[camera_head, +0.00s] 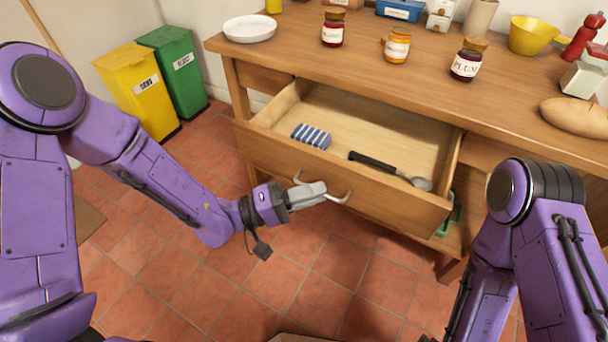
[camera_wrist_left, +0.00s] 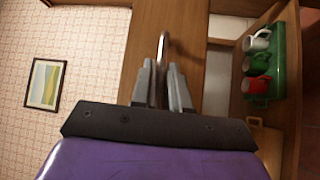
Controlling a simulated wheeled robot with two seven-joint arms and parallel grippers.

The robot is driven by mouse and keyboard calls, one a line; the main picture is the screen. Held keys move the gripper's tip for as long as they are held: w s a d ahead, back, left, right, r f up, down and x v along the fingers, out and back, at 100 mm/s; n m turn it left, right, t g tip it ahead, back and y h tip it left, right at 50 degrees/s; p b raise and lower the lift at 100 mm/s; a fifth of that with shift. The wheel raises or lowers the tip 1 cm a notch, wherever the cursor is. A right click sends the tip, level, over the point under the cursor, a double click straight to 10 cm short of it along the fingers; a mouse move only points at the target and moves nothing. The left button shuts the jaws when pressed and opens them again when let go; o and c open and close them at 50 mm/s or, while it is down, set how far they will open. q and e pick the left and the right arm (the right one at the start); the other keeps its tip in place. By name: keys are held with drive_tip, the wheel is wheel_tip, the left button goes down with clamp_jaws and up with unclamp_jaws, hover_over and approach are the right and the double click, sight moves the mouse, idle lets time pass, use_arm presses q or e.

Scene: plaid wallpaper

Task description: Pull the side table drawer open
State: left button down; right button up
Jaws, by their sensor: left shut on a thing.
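The side table (camera_head: 430,95) is wooden, and its drawer (camera_head: 330,185) stands well open in the head view. A striped blue-and-white cloth or block (camera_head: 311,136) and a black-handled spoon or ladle (camera_head: 385,168) lie inside the drawer. A curved metal handle (camera_head: 345,196) is on the drawer front. My left gripper (camera_head: 318,192) is shut on the handle, in front of the drawer. In the left wrist view the handle (camera_wrist_left: 162,50) runs between the two fingers. My right arm shows at the right edge, but its gripper is not in view.
Jars (camera_head: 397,45), a white plate (camera_head: 250,29), a yellow bowl (camera_head: 532,36) and bread (camera_head: 575,116) stand on the tabletop. Yellow (camera_head: 137,88) and green (camera_head: 178,72) bins stand at left. Mugs (camera_wrist_left: 256,85) sit on a green tray below. Tiled floor in front is clear.

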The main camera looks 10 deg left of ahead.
use_arm(q)
drive_tip(key=shift+s+a, duration=0.2)
drive_tip(key=shift+s, duration=0.3)
use_arm(e)
drive_tip(key=shift+w+a, duration=0.2)
drive_tip(key=shift+w, duration=0.05)
use_arm(q)
drive_tip(key=c, duration=1.2)
unclamp_jaws()
use_arm(e)
drive_tip(key=shift+r, duration=0.1)
use_arm(q)
drive_tip(key=v, duration=1)
drive_tip(key=shift+a+p, duration=0.25)
drive_tip(key=shift+p, duration=0.2)
use_arm(e)
drive_tip(key=shift+r, duration=0.4)
use_arm(q)
drive_tip(key=shift+s+f, duration=0.1)
